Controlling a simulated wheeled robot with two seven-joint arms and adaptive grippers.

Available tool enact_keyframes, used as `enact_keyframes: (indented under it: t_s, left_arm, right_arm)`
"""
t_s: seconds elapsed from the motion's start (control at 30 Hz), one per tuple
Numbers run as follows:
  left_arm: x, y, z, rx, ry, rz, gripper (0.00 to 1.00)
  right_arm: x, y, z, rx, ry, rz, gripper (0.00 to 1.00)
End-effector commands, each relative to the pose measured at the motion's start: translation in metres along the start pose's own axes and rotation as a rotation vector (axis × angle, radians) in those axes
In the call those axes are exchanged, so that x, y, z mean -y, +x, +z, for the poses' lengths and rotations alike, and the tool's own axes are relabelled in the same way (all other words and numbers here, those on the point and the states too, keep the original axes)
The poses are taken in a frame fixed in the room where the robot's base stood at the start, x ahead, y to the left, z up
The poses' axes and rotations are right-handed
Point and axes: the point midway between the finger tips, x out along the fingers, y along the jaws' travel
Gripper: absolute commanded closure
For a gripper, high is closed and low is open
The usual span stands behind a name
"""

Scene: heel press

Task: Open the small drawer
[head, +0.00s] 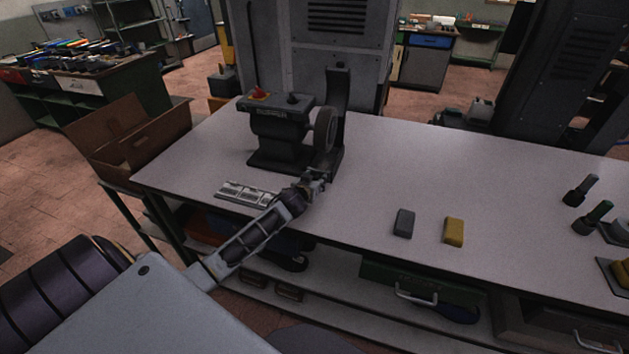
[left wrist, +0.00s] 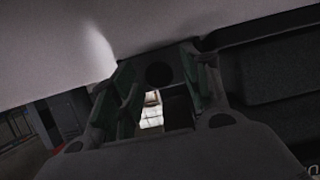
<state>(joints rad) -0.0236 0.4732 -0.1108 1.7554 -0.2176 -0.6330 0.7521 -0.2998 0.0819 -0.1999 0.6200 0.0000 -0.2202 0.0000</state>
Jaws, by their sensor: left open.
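Under the front edge of the table is a dark green drawer (head: 425,280) with a pale bar handle (head: 415,297). To its right is a grey drawer (head: 545,325) with a similar handle, cut by the bottom edge of the head view. Both look shut; I cannot tell which one is the small drawer. My left gripper (head: 316,183) is open and empty over the tabletop's front part, beside the grinder and well up and left of both drawers. Its spread fingers also show in the left wrist view (left wrist: 157,105). My right gripper is out of view.
A bench grinder (head: 285,130) stands on the grey table (head: 390,160). A grey block (head: 404,223) and a yellow block (head: 453,231) lie near the front edge. Dark tools (head: 592,215) are at the right. A cardboard box (head: 130,140) is left of the table.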

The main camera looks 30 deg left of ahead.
Motion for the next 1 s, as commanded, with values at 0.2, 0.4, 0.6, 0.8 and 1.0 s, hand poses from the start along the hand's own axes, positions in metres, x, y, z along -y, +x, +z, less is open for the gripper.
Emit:
enact_keyframes:
  t_s: [0.2,0.4,0.6,0.8,1.0]
  left_arm:
    - [0.0,0.0,0.0,0.0,0.0,0.0,0.57]
    - [0.0,0.0,0.0,0.0,0.0,0.0,0.83]
    - [0.0,0.0,0.0,0.0,0.0,0.0,1.0]
    - [-0.001,-0.001,0.001,0.001,0.0,0.0,1.0]
    - [-0.014,-0.008,0.006,0.002,-0.001,0.005,1.0]
  right_arm:
    - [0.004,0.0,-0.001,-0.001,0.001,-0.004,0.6]
    - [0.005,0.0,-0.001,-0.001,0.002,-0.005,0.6]
    - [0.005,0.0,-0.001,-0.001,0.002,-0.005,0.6]
    - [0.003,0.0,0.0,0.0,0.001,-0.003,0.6]
    - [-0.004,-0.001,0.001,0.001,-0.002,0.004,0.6]
